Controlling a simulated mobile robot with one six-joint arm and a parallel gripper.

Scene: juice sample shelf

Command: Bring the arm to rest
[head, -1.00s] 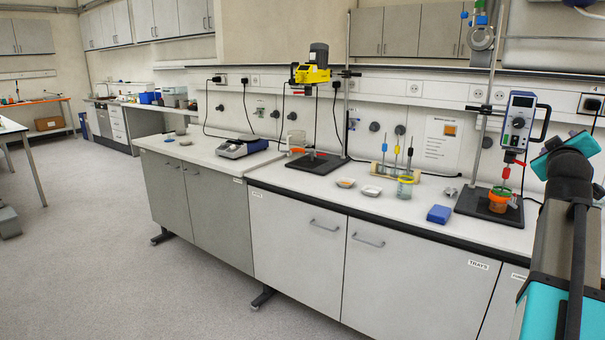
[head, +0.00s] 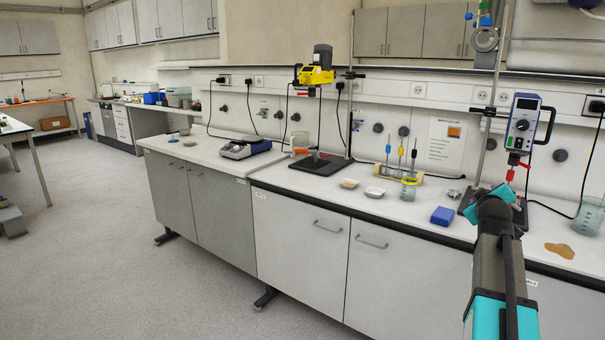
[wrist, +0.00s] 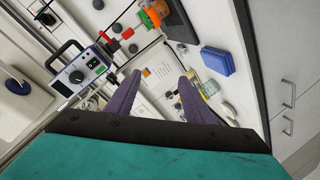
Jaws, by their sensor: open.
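My arm reaches up from the lower right of the head view, over the bench front, its teal wrist part (head: 490,207) in front of the right stirrer's stand. The fingers cannot be made out in the head view. In the wrist view my gripper (wrist: 157,85) has its two purple fingers well apart, with nothing between them but the bench and wall behind. In the head view my arm hides the foot of the stand and the orange cup on it; the orange cup (wrist: 154,14) shows in the wrist view.
The blue-and-white stirrer (head: 523,124) stands close beside my wrist. A blue box (head: 443,216), small dishes (head: 375,191) and a beaker with a yellow rim (head: 409,190) are to the left. A brown spill (head: 560,250) and another beaker (head: 588,216) lie right.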

